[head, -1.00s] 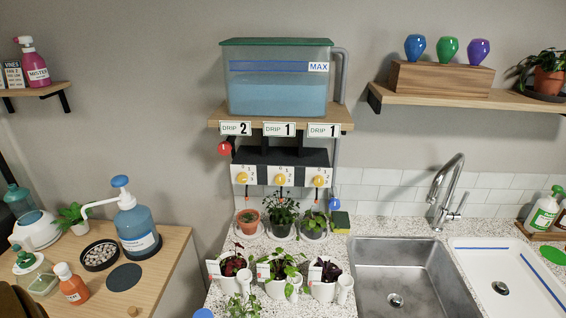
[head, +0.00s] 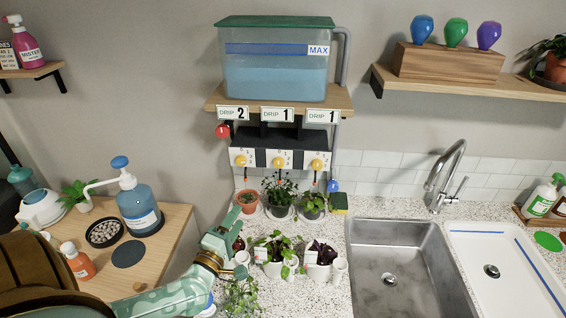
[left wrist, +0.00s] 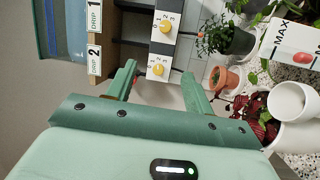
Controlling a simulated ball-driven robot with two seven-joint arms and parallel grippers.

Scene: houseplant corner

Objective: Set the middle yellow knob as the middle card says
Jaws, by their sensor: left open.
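The middle yellow knob (head: 278,162) is on a white dial plate below the shelf, with a dial numbered around it; its exact setting is too small to read. It also shows in the left wrist view (left wrist: 165,27). The middle card (head: 277,114) above it reads DRIP 1. My left gripper (head: 229,225) is open and empty, below and left of the dials, over the potted plants. In the left wrist view the open fingers (left wrist: 160,78) frame the left yellow knob (left wrist: 157,70), apart from it. My right gripper is not in view.
The left knob (head: 240,160) and right knob (head: 317,164) flank the middle one closely. A red ball (head: 222,131) sticks out at the upper left. Small pots (head: 280,210) stand below the dials. A water tank (head: 275,75) sits on the shelf above.

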